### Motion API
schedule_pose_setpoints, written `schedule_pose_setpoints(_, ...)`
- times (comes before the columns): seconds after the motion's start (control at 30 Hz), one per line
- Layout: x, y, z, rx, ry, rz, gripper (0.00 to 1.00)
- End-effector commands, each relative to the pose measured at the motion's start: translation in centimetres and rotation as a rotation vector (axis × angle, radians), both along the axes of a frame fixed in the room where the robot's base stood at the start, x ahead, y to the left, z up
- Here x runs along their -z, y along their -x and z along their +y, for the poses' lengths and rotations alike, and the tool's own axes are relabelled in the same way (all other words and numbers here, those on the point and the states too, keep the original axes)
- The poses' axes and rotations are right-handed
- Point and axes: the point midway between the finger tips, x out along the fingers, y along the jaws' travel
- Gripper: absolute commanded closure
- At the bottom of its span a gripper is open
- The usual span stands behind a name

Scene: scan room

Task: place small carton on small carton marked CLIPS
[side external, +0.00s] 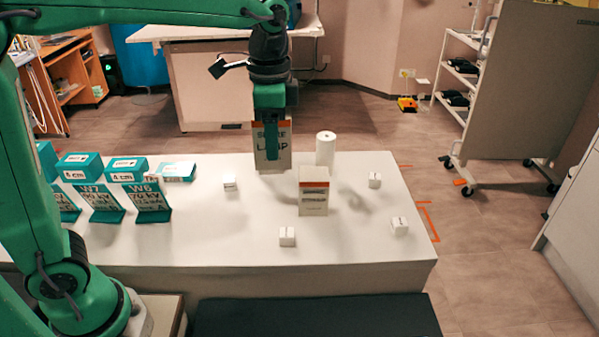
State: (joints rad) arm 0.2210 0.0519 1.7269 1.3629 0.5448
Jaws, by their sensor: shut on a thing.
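My gripper (271,143) points down and is shut on a small white carton (285,157) with an orange top band and large dark letters, partly covered by a green finger. The carton is upright and appears held above the white table, left of and behind the other carton. That second small carton (313,197) stands upright on the table, white with an orange band near its top. Its lettering is too small to read surely, so I cannot confirm CLIPS. Its top is bare. The two cartons are apart.
A white cylinder (325,148) stands behind the standing carton. Small white cubes (287,236) sit around it, with others at left (229,183) and right (399,226). Teal boxes and signs (148,198) fill the table's left side. The table (215,245) is clear at front centre.

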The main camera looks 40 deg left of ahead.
Motion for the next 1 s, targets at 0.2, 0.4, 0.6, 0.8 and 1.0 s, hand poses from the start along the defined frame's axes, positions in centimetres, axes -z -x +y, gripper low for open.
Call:
schedule_pose_setpoints(0.2, -1.6, -4.2, 2.0, 0.003, 0.001, -0.001, 0.74)
schedule_pose_setpoints(0.4, -2.7, -7.4, 4.1, 0.010, 0.000, 0.000, 0.74)
schedule_pose_setpoints(0.6, -3.3, -9.4, 5.7, 0.016, 0.001, -0.001, 0.74)
schedule_pose_setpoints(0.8, -3.6, -10.1, 6.4, 0.019, 0.000, 0.000, 0.74)
schedule_pose_setpoints(1.0, -3.5, -10.2, 6.5, 0.019, 0.000, 0.000, 0.74)
